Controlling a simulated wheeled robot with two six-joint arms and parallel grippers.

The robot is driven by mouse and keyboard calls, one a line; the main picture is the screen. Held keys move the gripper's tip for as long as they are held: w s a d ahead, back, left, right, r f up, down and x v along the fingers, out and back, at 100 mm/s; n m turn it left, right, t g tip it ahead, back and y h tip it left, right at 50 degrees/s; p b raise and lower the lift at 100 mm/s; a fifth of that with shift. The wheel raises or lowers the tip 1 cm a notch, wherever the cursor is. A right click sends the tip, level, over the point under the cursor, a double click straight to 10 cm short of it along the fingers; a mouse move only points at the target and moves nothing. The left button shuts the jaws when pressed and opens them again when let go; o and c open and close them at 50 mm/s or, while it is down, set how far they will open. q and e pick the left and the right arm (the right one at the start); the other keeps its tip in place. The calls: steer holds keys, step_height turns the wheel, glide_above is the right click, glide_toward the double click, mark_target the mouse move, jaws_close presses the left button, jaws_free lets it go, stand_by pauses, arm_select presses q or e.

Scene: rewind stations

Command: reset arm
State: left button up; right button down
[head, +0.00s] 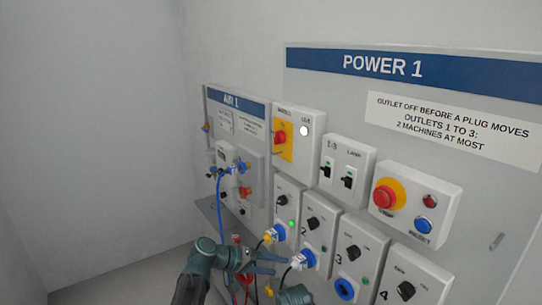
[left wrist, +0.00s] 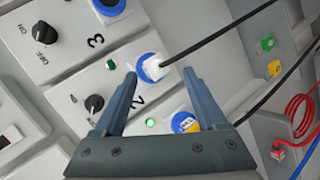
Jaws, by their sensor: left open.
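My left gripper (head: 272,262) is open in front of the lower outlets of the POWER 1 panel (head: 463,95). In the left wrist view its two fingers (left wrist: 159,73) are spread with nothing between them. Beyond the fingertips is a white plug (left wrist: 154,66) on a black cable, seated in the blue socket of outlet 2. A yellow and white plug (left wrist: 186,124) sits in the blue socket of the neighbouring outlet, partly behind the right finger. Whether the fingers touch anything is unclear. A teal arm part shows at the bottom edge of the head view, but no right fingers show.
Outlet 3 has an empty blue socket (head: 344,289). A red emergency button (head: 384,197) and a blue reset button (head: 423,226) are at right. The AIR 1 panel (head: 236,101) has a hanging blue hose (head: 219,205). Cables hang near my gripper. The left wall side is clear.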

arm_select(q)
steer(key=s+d+f+m+g+y, duration=0.1)
steer(key=s+f+m+g+y, duration=0.15)
steer(key=s+f, duration=0.35)
steer(key=s+f+m+g+y, duration=0.1)
steer(key=s+f+g+y, duration=0.2)
steer(key=s, duration=0.5)
steer(key=s+a+f+y, duration=0.2)
steer(key=s+a+y, duration=0.4)
steer(key=s+y, duration=0.1)
steer(key=shift+m+t, duration=0.35)
steer(key=shift+t, duration=0.1)
